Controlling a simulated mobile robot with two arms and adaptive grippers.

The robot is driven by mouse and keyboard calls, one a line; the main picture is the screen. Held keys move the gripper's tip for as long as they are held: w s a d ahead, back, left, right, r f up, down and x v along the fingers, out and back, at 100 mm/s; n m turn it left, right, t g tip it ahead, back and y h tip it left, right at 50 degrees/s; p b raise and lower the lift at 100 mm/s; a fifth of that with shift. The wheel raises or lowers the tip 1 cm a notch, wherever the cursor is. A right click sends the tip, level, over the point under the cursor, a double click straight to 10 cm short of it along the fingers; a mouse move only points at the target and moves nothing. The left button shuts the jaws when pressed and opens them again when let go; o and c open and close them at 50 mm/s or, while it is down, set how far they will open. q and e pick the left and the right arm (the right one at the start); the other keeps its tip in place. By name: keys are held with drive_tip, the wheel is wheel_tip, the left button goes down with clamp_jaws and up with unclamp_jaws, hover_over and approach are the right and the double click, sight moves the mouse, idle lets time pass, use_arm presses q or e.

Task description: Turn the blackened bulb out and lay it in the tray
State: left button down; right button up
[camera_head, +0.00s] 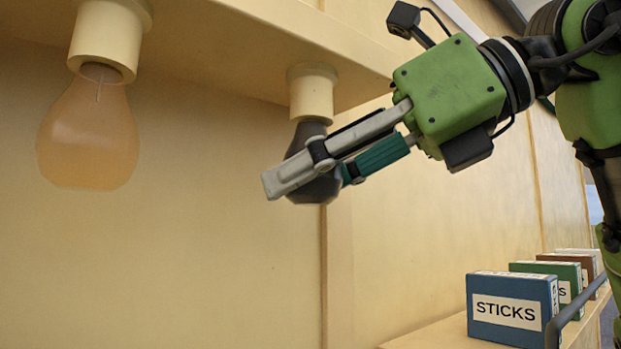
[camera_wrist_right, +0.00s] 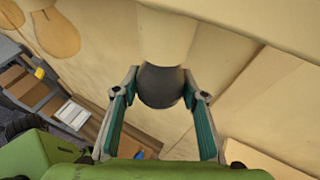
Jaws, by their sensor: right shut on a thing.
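The blackened bulb (camera_head: 311,133) hangs from a cream socket (camera_head: 311,96) under the overhead beam, its neck at or in the socket. My right gripper (camera_head: 300,178) is shut on the bulb from the right side, and its fingers hide part of the glass. In the right wrist view the dark bulb (camera_wrist_right: 160,87) sits between the two fingers, below the socket (camera_wrist_right: 165,38). I cannot tell whether the bulb has turned. My left gripper is not in view. I cannot make out the tray for certain in either view.
A clear amber bulb (camera_head: 88,140) hangs from another socket at the left. A blue STICKS box (camera_head: 511,309) and several other boxes stand on a shelf (camera_head: 440,335) at the lower right, with a grey rail (camera_head: 572,317). The wall panel lies behind the bulbs.

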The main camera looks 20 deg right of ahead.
drive_tip(key=m+t+h, duration=0.1)
drive_tip(key=m+h, duration=0.1)
drive_tip(key=m+t+h, duration=0.2)
drive_tip(key=m+h, duration=0.1)
drive_tip(key=shift+s+a, duration=0.15)
drive_tip(key=shift+a, duration=0.05)
drive_tip(key=m+t+h, duration=0.1)
drive_tip(key=m+h, duration=0.4)
drive_tip(key=h, duration=0.1)
drive_tip(key=shift+d, duration=0.15)
drive_tip(key=shift+d, duration=0.1)
drive_tip(key=shift+f, duration=0.1)
drive_tip(key=shift+f+b, duration=0.35)
drive_tip(key=shift+b, duration=0.25)
drive_tip(key=shift+f+b, duration=1.75)
